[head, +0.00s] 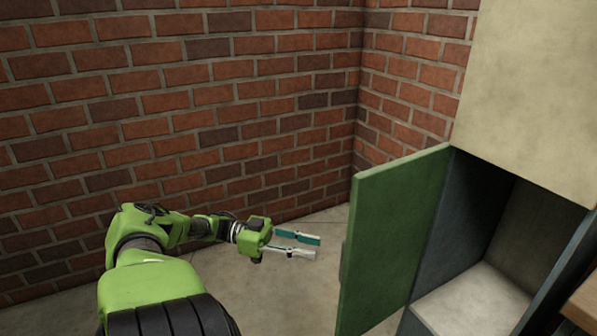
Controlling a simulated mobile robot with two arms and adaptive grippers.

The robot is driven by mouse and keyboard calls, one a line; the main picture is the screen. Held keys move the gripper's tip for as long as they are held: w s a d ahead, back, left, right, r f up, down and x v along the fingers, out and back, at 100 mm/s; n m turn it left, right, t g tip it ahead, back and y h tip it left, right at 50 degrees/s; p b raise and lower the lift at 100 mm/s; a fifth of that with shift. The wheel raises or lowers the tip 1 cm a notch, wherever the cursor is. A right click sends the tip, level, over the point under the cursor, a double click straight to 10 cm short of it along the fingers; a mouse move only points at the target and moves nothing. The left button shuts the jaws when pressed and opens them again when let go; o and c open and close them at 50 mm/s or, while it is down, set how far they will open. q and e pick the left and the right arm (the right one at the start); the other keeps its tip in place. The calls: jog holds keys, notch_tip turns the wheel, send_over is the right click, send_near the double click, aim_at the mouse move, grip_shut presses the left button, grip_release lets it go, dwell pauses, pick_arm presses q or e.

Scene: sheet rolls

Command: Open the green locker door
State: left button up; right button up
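The green locker door (393,240) stands swung open on the left side of the locker, with its broad face toward me. A dark handle (344,262) shows at the door's left edge. The locker's compartment (475,295) is dark-walled with a pale floor, and I see nothing in the part that shows. My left gripper (318,248) is open and empty, a little left of the door's free edge and apart from it in the picture. My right gripper is not in view.
A cream panel (530,90) closes the locker above the open compartment. Brick walls (180,110) meet in a corner behind the door. Bare floor (290,290) lies between my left arm and the door. A wooden edge (590,300) shows at the lower right.

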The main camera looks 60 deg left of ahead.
pick_arm(q)
jog(key=shift+v, duration=1.25)
